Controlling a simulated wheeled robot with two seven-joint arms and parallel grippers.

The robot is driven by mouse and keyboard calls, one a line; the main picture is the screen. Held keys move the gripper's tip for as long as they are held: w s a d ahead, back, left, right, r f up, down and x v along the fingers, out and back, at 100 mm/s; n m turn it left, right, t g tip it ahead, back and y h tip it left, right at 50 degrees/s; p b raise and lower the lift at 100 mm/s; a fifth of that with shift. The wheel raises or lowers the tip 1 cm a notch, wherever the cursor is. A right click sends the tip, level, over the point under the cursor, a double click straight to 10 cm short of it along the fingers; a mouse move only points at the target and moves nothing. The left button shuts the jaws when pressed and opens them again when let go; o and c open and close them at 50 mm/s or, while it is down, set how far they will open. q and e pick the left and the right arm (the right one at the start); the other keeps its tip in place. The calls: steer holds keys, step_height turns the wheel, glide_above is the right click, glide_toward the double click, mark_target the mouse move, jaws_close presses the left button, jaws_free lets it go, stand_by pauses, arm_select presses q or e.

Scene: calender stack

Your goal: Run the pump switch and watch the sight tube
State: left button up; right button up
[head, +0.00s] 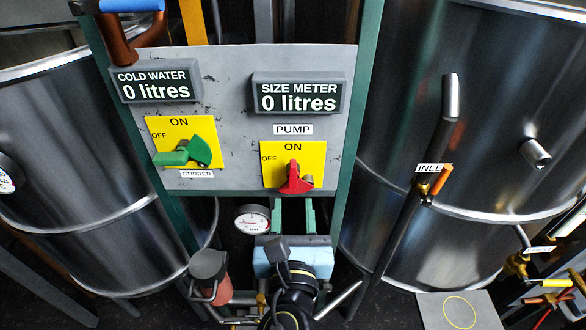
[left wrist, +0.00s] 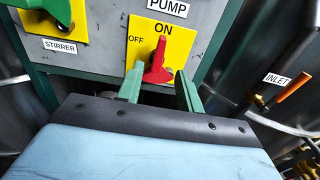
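The pump switch (head: 295,180) is a red knob on a yellow plate under the PUMP label, its narrow end up towards ON. It also shows in the left wrist view (left wrist: 157,66). My left gripper (head: 293,204) is just below the switch, light blue with green fingers. In the left wrist view my left gripper (left wrist: 160,70) is open, its fingers apart on either side of the red knob's lower part; I cannot tell whether they touch it. The size meter (head: 303,96) reads 0 litres. I cannot pick out a sight tube. My right gripper is not in view.
A green stirrer switch (head: 183,152) sits left of the pump switch, below a cold water display (head: 156,87) reading 0 litres. A round gauge (head: 252,219) is below the panel. Steel tanks stand both sides; an orange-handled inlet valve (head: 441,180) is at right.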

mark_target(293, 177)
arm_select(q)
steer(key=w+p, duration=0.1)
steer(key=w, duration=0.8)
steer(key=shift+w, duration=0.35)
steer(key=shift+c, duration=0.4)
jaws_close()
